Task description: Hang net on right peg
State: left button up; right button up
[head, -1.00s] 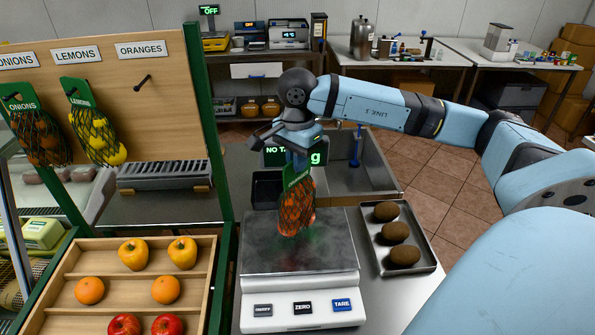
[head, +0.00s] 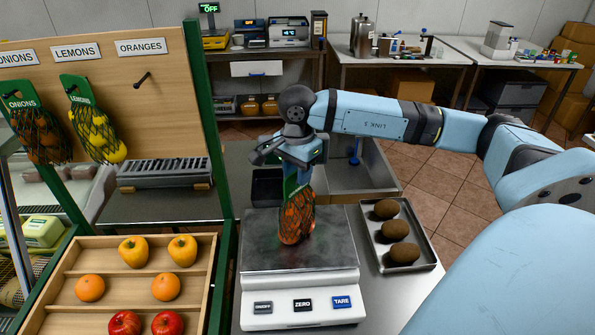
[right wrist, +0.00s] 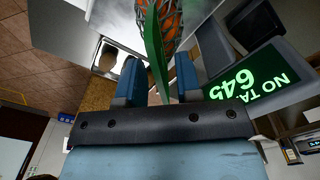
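The net (head: 297,218), orange fruit in dark mesh with a green header card, is upright over the scale plate (head: 262,250). I cannot tell whether its bottom touches the plate. My right gripper (head: 298,165) is above it, pointing down, with the card between its fingers; the card also shows edge-on between the fingers in the right wrist view (right wrist: 157,50). The right peg (head: 142,79), under the ORANGES sign (head: 140,47), is bare. My left gripper is not in view.
An onion net (head: 38,135) and a lemon net (head: 93,130) hang on the board's other pegs. A green post (head: 207,120) stands between board and scale. A tray (head: 434,262) of brown fruit is right of the scale. The scale display (right wrist: 255,90) reads 645.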

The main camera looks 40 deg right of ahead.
notch_tip(320, 180, up, 14)
jog(key=b, duration=0.1)
jog(key=shift+b, duration=0.35)
jog(key=shift+d+f, duration=0.1)
